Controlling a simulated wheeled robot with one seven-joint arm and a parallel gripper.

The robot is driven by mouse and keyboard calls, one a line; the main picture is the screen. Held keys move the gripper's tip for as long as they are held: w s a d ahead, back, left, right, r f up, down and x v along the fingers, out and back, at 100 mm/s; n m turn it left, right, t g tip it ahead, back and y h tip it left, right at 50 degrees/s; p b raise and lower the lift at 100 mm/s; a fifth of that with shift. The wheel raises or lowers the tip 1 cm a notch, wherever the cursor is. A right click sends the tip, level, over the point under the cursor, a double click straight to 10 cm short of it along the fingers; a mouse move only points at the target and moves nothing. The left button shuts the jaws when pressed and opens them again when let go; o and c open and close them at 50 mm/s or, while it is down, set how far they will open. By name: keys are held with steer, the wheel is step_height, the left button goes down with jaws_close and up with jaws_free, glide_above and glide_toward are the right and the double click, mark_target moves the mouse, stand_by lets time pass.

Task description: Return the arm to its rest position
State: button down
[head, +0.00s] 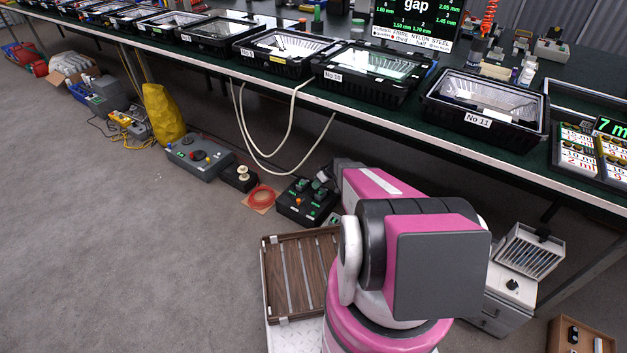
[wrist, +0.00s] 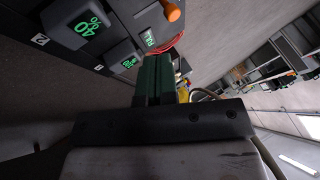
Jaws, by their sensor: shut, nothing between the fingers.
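My gripper (wrist: 154,80) shows in the wrist view as two dark green fingers side by side, shut with nothing between them. In the head view my pink and grey arm reaches forward from the bottom toward the bench. Its far end is beside a black control box (head: 308,203) on the floor, and the fingers cannot be made out there. In the wrist view, dark blocks with green lit markings, one reading 40% (wrist: 87,24), lie beyond the fingers to the upper left, with an orange knob (wrist: 170,10) near them.
A long green-topped bench (head: 390,110) crosses the view with floodlight housings in black trays, including No 11 (head: 487,105). A slatted wooden tray (head: 268,290) lies left of my arm. A grey heater-like unit (head: 520,265) stands right. Pale cables (head: 243,120) hang below the bench.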

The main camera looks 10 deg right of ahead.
steer(key=s+a+r+m+h, duration=0.1)
steer(key=s+r+m+h, duration=0.1)
steer(key=s+r, duration=0.6)
steer(key=s+a+r+m+h, duration=0.1)
steer(key=s+r+m+h, duration=0.2)
steer(key=s+r, duration=0.6)
steer(key=s+a+r+m+g+h, duration=0.1)
steer(key=s+r+m+h, duration=0.1)
steer(key=s+r, duration=0.7)
step_height(320, 180, up, 8)
steer(key=shift+s+a+r+m, duration=0.1)
steer(key=shift+s+a+m, duration=0.05)
steer(key=shift+a+m, duration=0.15)
